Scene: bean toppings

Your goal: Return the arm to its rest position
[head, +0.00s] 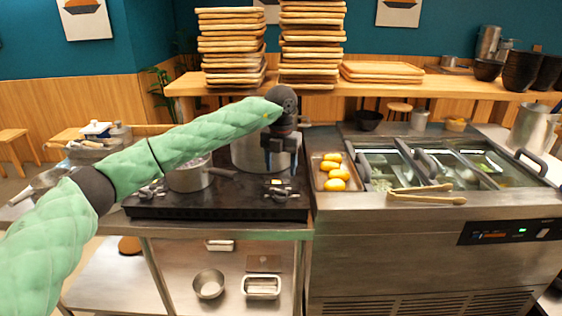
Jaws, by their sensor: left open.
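My left arm, in a green quilted sleeve, reaches in from the left across the stove in the head view. Its gripper (281,163) points down, with its dark fingers apart and nothing seen between them. It is in front of a large metal pot (249,154) on the black stove (222,202), and hides part of that pot. Whether the fingers touch the pot cannot be told. My right gripper does not show.
A saucepan (188,178) stands on the stove. A tray (318,179) of yellow items lies to the right, beside a topping counter (400,207) with wooden tongs (428,196). Stacked boards (231,48) stand on the shelf (375,88) behind. Open space lies in front of the stove.

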